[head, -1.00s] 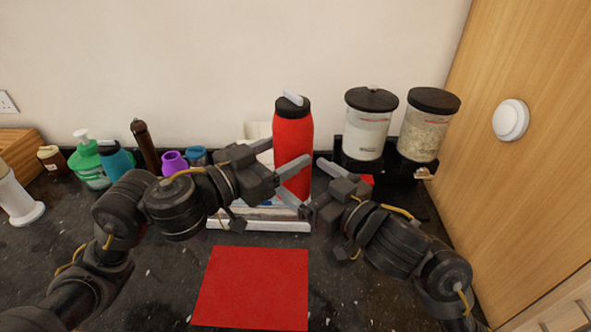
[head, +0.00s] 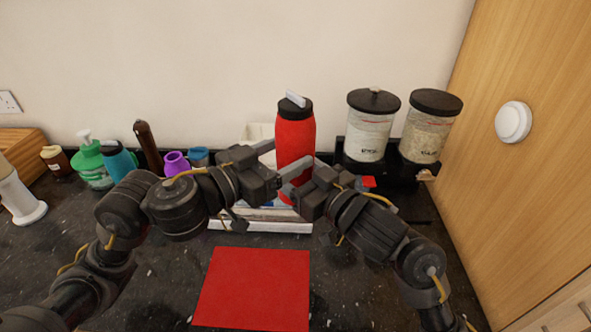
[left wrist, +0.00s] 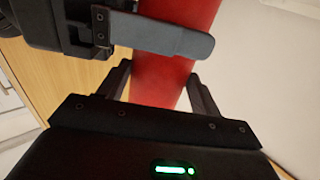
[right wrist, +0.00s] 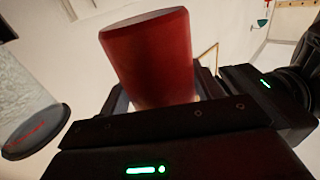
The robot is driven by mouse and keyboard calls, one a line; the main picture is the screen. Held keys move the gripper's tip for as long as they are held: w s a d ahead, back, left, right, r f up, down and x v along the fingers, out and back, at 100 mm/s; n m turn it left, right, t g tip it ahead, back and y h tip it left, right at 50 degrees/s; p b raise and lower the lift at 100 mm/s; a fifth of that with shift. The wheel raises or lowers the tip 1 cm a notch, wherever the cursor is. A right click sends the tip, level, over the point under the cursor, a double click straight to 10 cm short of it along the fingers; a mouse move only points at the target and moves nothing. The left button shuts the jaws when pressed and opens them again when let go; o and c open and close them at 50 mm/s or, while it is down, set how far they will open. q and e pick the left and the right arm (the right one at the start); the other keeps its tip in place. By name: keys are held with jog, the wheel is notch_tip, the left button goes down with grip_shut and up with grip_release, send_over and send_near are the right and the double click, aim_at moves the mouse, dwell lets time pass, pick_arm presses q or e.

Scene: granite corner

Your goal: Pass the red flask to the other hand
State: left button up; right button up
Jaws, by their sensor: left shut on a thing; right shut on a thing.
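The red flask (head: 294,138) with its black lid stands upright in the head view, held up between my two grippers above the counter. My left gripper (head: 279,160) is shut on its body from the left. In the left wrist view the flask (left wrist: 162,78) passes between the fingers of the left gripper (left wrist: 160,90), and a finger of the other gripper crosses in front. My right gripper (head: 299,172) is shut on the flask lower down from the right. In the right wrist view the flask's base end (right wrist: 150,60) rises between the right gripper's fingers (right wrist: 160,88).
A red mat (head: 252,287) lies clear in front. Two lidded jars (head: 368,127) stand on a dark stand at the right. Several bottles and cups, including a green bottle (head: 91,165) and a purple cup (head: 176,163), line the left back. A wooden panel (head: 520,190) bounds the right.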

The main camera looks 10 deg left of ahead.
aim_at(293, 98)
jog(key=shift+c, duration=1.1)
pick_arm(q)
jog(key=o, duration=1.3)
pick_arm(e)
jog(key=shift+c, duration=0.8)
pick_arm(q)
jog(key=shift+r, duration=0.1)
jog(key=shift+d+r, duration=0.1)
jog(key=shift+r, duration=4.85)
